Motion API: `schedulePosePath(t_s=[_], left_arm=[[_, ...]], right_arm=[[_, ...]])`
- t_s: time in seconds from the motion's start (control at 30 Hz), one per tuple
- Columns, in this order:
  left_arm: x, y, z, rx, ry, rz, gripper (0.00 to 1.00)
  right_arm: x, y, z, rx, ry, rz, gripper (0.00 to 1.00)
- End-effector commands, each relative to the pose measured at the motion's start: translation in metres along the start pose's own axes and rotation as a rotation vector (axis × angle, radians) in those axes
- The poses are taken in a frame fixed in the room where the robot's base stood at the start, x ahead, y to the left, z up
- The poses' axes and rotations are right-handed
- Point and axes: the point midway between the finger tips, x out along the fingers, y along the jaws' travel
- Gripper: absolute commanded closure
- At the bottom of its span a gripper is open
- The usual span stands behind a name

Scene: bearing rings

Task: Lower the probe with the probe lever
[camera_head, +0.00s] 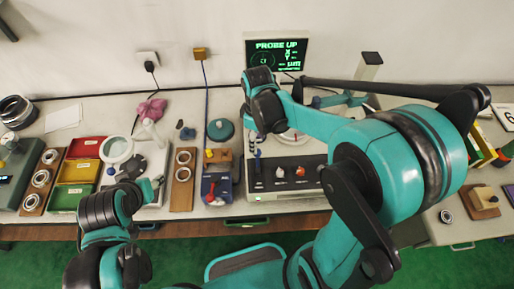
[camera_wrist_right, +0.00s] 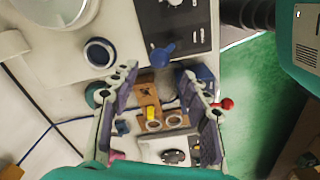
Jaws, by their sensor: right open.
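The display (camera_head: 276,52) reads PROBE UP. Below it stands the measuring instrument with a black control panel (camera_head: 285,175). In the right wrist view a blue lever with a rounded end (camera_wrist_right: 162,53) stands at the panel's edge. My right gripper (camera_wrist_right: 157,78) is open and empty, its fingers on either side of the lever's line, with the lever just past the tips. In the head view the right gripper (camera_head: 255,140) is over the panel's left end, partly hidden by my arm. The probe itself is hidden behind my right arm. My left gripper (camera_head: 153,187) is at the left; its jaws are unclear.
A bearing ring (camera_wrist_right: 98,53) lies beside the lever in the wrist view. Left of the instrument are a blue-and-red device (camera_head: 217,188), a wooden ring board (camera_head: 182,180) and coloured bins (camera_head: 78,172). A wooden block (camera_head: 484,200) is at the right.

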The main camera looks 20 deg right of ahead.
Motion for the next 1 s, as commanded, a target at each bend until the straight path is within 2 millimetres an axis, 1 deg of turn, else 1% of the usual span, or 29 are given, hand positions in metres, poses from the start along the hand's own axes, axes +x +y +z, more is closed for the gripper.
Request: schedulePosePath(t_s=[0.03, 0.1, 0.3, 0.47, 0.7, 0.73, 0.77, 0.8, 0.9, 1.0], left_arm=[[0.004, 0.000, 0.003, 0.000, 0.000, 0.000, 0.53], [0.007, 0.000, 0.005, 0.000, 0.000, 0.000, 0.53], [0.013, 0.000, 0.009, 0.000, 0.000, 0.000, 0.53], [0.014, 0.000, 0.010, 0.000, 0.000, 0.000, 0.53], [0.014, 0.000, 0.010, 0.000, 0.000, 0.000, 0.53], [0.014, 0.000, 0.010, 0.000, 0.000, 0.000, 0.53], [0.014, 0.000, 0.010, 0.000, 0.000, 0.000, 0.53], [0.014, 0.000, 0.010, 0.000, 0.000, 0.000, 0.53], [0.014, 0.000, 0.010, 0.000, 0.000, 0.000, 0.53], [0.014, 0.000, 0.010, 0.000, 0.000, 0.000, 0.53]], right_arm=[[0.011, 0.000, 0.000, 0.000, 0.000, 0.000, 0.53], [0.024, 0.000, 0.000, 0.001, 0.001, 0.001, 0.53], [0.052, 0.000, 0.000, 0.002, 0.001, 0.002, 0.53], [0.060, 0.000, 0.000, 0.002, 0.001, 0.002, 0.53], [0.061, 0.000, 0.000, 0.002, 0.002, 0.002, 0.53], [0.061, 0.000, 0.000, 0.002, 0.002, 0.002, 0.59], [0.061, 0.000, 0.000, 0.002, 0.002, 0.002, 0.67], [0.060, 0.000, 0.000, 0.003, 0.002, 0.002, 0.77], [0.060, 0.000, 0.000, 0.003, 0.002, 0.002, 1.00], [0.060, 0.000, 0.000, 0.003, 0.002, 0.002, 1.00]])
